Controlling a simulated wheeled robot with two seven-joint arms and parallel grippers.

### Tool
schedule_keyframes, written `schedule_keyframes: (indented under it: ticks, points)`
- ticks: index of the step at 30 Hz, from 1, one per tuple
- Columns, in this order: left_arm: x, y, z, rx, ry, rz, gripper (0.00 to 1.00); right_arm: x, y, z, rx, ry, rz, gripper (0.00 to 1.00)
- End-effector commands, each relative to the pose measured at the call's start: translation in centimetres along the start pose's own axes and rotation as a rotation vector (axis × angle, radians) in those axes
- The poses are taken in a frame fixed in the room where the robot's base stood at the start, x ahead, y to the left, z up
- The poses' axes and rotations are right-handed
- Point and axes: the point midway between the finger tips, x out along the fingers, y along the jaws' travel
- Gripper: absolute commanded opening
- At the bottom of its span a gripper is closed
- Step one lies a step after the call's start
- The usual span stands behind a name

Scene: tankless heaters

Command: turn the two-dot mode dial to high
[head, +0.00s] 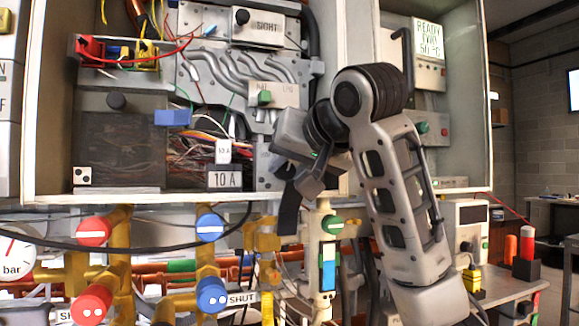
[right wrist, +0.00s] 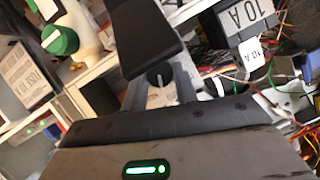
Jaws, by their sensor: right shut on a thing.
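My right gripper (head: 297,187) reaches in from the right to the lower edge of the open cabinet. In the right wrist view its two fingers (right wrist: 160,88) are closed around a small dark round dial (right wrist: 160,77) with a pale pointer line. I cannot read the dial's setting or its marks from here, and the arm hides it in the head view. My left gripper is not in view.
Red valve knobs (head: 93,231) and blue valve knobs (head: 211,227) stand on brass pipes below the cabinet. A green knob (head: 332,225) is close to my right gripper. Loose wires and a 10 A block (head: 224,180) crowd the left side. A second heater (head: 430,100) stands at right.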

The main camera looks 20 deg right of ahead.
Motion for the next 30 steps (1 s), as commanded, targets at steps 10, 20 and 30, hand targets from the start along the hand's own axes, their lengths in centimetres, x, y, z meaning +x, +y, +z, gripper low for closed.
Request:
schedule_keyframes:
  ticks: [10, 20, 30]
  points:
    - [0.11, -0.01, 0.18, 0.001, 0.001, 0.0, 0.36, -0.01, 0.28, 0.02, 0.265, 0.002, -0.111, 0.06]
    - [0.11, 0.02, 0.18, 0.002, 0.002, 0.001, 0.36, -0.01, 0.43, 0.04, 0.417, 0.003, -0.173, 0.06]
    - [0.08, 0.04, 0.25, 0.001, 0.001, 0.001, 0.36, -0.03, 0.47, 0.0, 0.461, 0.004, -0.191, 0.06]
